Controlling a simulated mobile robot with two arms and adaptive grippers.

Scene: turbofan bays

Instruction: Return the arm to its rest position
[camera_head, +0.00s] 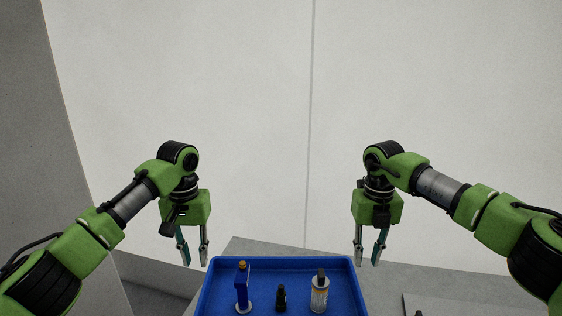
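My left gripper (194,264) hangs pointing down just beyond the tray's left back corner. Its two fingers are apart and nothing is between them. My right gripper (367,262) hangs pointing down by the tray's right back corner. Its fingers are also apart and empty. Both arms come in from the lower sides, bent at similar angles, with green and black links.
A blue tray (211,297) sits at the bottom centre on a grey surface (262,247). In it stand a blue bottle (242,288), a small black item (281,298) and a white bottle with a dark cap (319,295). A pale wall fills the back.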

